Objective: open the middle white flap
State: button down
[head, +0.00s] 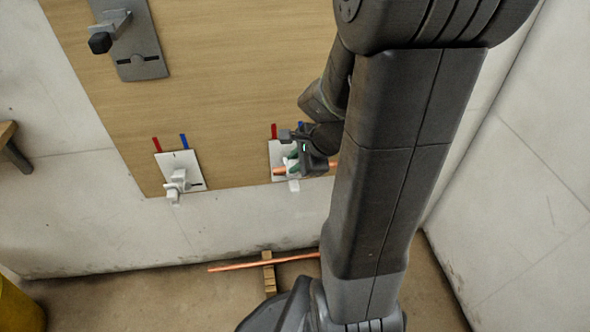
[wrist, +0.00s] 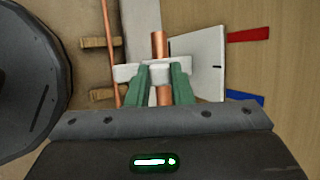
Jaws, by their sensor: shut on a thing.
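The middle white flap (head: 292,185) sits low on the wooden panel, on a white plate that also shows in the wrist view (wrist: 196,62) with a short black line on it. My gripper (head: 297,160) is at this flap and partly hides it in the head view. In the wrist view my gripper's green fingers (wrist: 165,85) are shut on the flap's white handle (wrist: 126,72), whose crosspiece sticks out past them. A short copper pipe (wrist: 159,44) passes close behind the handle; how they touch is unclear.
Another white flap (head: 176,183) is to the left on the panel. A grey plate with a black-tipped lever (head: 102,40) is above left. A long copper pipe (head: 235,266) lies on wooden blocks (head: 268,273) below. My arm hides the panel's right side.

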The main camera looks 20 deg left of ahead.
jog(key=t+b, duration=0.1)
jog(key=b, duration=0.2)
jog(key=s+f+t+y+b, duration=0.1)
jog(key=b, duration=0.1)
jog(key=shift+d+f+n+y+b, duration=0.1)
jog(key=shift+d+n+y+b, duration=0.2)
jog(key=shift+d+b, duration=0.1)
jog(key=t+b, duration=0.1)
jog(key=s+t+y+b, duration=0.1)
jog(key=b, duration=0.1)
jog(key=shift+d+f+n, duration=0.15)
jog(key=shift+d+n, duration=0.15)
jog(key=shift+s+d+f+n+t+y+b, duration=0.15)
jog(key=shift+f+t+y+b, duration=0.1)
jog(key=shift+t+y, duration=0.25)
jog(key=shift+s+d+f+n+t+y+b, duration=0.15)
jog(key=shift+t+y+b, duration=0.1)
jog(key=shift+t+y, duration=0.25)
jog(key=shift+s+f+n+t+y, duration=0.2)
jog(key=shift+f+n+t+y, duration=0.1)
jog(key=shift+t+y, duration=0.25)
jog(key=shift+s+f+n+t+y, duration=0.15)
jog(key=shift+f+n+t+y, duration=0.15)
jog(key=shift+t+y, duration=0.25)
jog(key=shift+s, duration=0.1)
